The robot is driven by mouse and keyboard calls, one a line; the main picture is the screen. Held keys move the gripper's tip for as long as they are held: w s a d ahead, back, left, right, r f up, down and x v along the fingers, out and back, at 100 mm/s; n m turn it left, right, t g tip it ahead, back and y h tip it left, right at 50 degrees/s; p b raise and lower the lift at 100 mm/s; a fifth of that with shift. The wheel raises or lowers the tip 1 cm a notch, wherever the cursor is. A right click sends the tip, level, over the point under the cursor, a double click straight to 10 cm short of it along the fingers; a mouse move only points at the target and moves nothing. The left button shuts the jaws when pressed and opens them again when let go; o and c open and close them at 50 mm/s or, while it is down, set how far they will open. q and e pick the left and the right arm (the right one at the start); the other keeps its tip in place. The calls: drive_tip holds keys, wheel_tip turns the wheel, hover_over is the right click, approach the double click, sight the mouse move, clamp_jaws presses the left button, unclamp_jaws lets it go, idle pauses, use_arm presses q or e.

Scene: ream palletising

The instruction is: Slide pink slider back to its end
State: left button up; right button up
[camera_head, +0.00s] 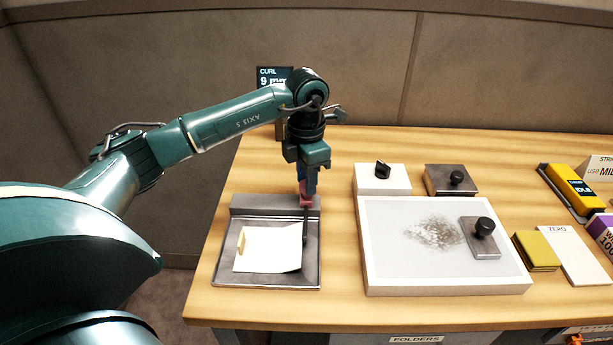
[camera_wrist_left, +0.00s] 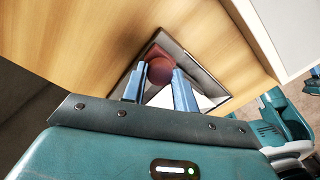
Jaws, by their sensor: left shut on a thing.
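A grey metal tray (camera_head: 226,211) lies at the left of the wooden table, with a curled cream sheet (camera_head: 266,252) on it. The pink slider (camera_head: 306,202) is at the tray's back right, by the top of a dark bar running along the tray's right side. My left gripper (camera_head: 306,188) points down from above and is shut on the pink slider. In the left wrist view, the slider's round dark-pink knob (camera_wrist_left: 160,71) sits between the two blue fingers. The fingers hide part of the slider.
A black sign (camera_head: 268,78) reading "CURL 9 mm" stands behind my arm. A large white board (camera_head: 375,262) with a grey smudge and a knobbed block (camera_head: 482,240) lies to the right. Smaller blocks (camera_head: 383,180) stand behind it. A narrow strip of bare table separates tray and board.

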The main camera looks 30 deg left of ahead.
use_arm(q)
drive_tip(key=shift+d, duration=0.1)
clamp_jaws()
use_arm(e)
drive_tip(key=shift+s+f, duration=0.1)
use_arm(q)
drive_tip(key=shift+w+d, duration=0.25)
drive_tip(key=shift+d, duration=0.1)
drive_tip(key=o, duration=0.6)
unclamp_jaws()
drive_tip(key=o, duration=0.5)
use_arm(e)
drive_tip(key=shift+w+a+r, duration=0.1)
drive_tip(key=shift+w+r, duration=0.15)
drive_tip(key=shift+w, duration=0.1)
